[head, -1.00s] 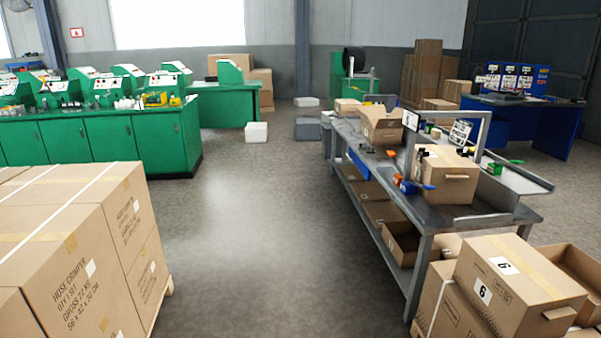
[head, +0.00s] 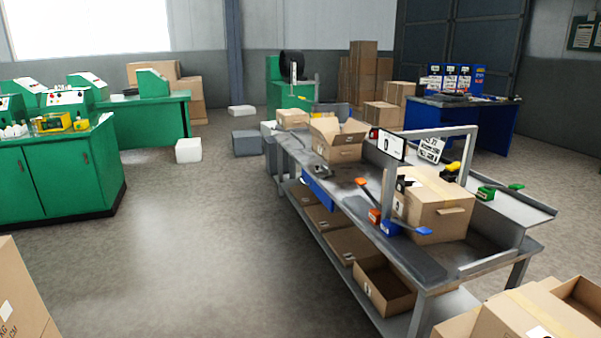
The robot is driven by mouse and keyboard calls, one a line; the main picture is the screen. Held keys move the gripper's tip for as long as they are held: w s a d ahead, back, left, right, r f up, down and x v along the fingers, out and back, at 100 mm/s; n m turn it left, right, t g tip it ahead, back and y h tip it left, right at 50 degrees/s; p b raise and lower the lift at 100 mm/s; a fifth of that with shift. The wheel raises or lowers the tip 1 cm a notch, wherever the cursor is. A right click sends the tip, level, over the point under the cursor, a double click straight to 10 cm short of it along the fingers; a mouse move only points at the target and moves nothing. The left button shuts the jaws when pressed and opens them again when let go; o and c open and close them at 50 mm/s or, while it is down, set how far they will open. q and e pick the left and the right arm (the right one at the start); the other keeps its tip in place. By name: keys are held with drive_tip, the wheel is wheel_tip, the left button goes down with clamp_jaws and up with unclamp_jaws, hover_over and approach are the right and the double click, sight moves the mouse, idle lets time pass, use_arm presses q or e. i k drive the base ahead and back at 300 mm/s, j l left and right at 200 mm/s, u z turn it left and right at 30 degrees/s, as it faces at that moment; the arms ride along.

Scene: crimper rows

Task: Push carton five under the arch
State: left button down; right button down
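A brown closed carton (head: 440,216) with a tape strip stands upright on the grey workbench (head: 425,272). Its number cannot be read, so I cannot tell whether it is carton five. A grey metal arch (head: 467,163) rises from the bench just behind and around this carton. I cannot tell how far the carton reaches under it. A white sign (head: 391,145) with a dark mark hangs at the arch's upper left. Neither of my grippers is in view.
An open carton (head: 337,138) stands farther back on the bench. Cartons (head: 540,316) stand at the lower right, and another carton (head: 18,300) at the lower left. The floor (head: 210,240) left of the bench is clear.

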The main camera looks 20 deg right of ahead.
sight(437, 205)
drive_tip(key=i+z, duration=0.15)
drive_tip(key=i, duration=0.55)
drive_tip(key=i+j+z, duration=0.2)
drive_tip(key=i, duration=0.5)
drive_tip(key=i+z, duration=0.3)
drive_tip(key=i, duration=1)
drive_tip(key=i+l+u, duration=0.1)
drive_tip(key=u, duration=1.3)
drive_tip(key=l+u, duration=0.15)
drive_tip(key=u, duration=7.7)
